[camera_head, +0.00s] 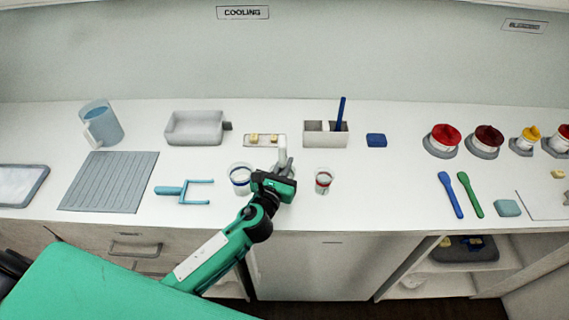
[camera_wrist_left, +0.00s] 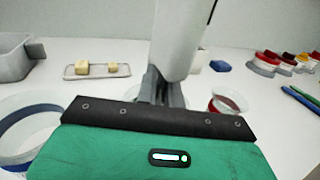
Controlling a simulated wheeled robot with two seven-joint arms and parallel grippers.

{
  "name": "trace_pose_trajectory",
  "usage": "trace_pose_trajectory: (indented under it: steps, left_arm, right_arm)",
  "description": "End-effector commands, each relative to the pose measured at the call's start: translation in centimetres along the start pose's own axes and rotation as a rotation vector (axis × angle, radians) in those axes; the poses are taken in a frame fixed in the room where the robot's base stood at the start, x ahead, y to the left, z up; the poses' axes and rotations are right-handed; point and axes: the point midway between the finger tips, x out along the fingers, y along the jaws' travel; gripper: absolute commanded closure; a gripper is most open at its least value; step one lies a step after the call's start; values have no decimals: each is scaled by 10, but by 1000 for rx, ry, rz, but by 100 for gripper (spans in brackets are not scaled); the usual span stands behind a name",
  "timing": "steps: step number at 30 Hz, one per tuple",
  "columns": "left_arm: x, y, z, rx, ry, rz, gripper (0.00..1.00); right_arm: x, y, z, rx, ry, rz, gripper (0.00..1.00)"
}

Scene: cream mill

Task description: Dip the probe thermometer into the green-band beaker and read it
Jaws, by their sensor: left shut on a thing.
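My left gripper (camera_head: 284,172) stands over the counter's middle, between two beakers. It is shut on a pale upright thing (camera_head: 282,155), seemingly the probe thermometer; in the left wrist view this thing (camera_wrist_left: 181,40) is a grey-white body rising from the fingers (camera_wrist_left: 162,92). Its lower end is hidden. A clear beaker with a blue band (camera_head: 240,184) is just left of the gripper. A smaller beaker with a red band (camera_head: 323,181) is to the right; it also shows in the left wrist view (camera_wrist_left: 228,104). No green band shows. My right gripper is out of view.
Behind the gripper are a small tray (camera_head: 249,140) with yellowish cubes, a grey bin (camera_head: 194,128) and a white holder (camera_head: 326,136) with a blue stick. A jug (camera_head: 101,123) and ribbed mat (camera_head: 110,181) are left; lidded pots (camera_head: 443,140) and spatulas (camera_head: 451,194) right.

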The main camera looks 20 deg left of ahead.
Motion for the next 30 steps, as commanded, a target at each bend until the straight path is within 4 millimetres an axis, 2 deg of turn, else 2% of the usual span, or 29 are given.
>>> trace_pose_trajectory:
  steps: [17,30]
  left_arm:
    - [0,0,-1,1,0,0,100]
    - [0,0,0,1,0,0,100]
  right_arm:
    - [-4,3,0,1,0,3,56]
    - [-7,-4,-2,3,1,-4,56]
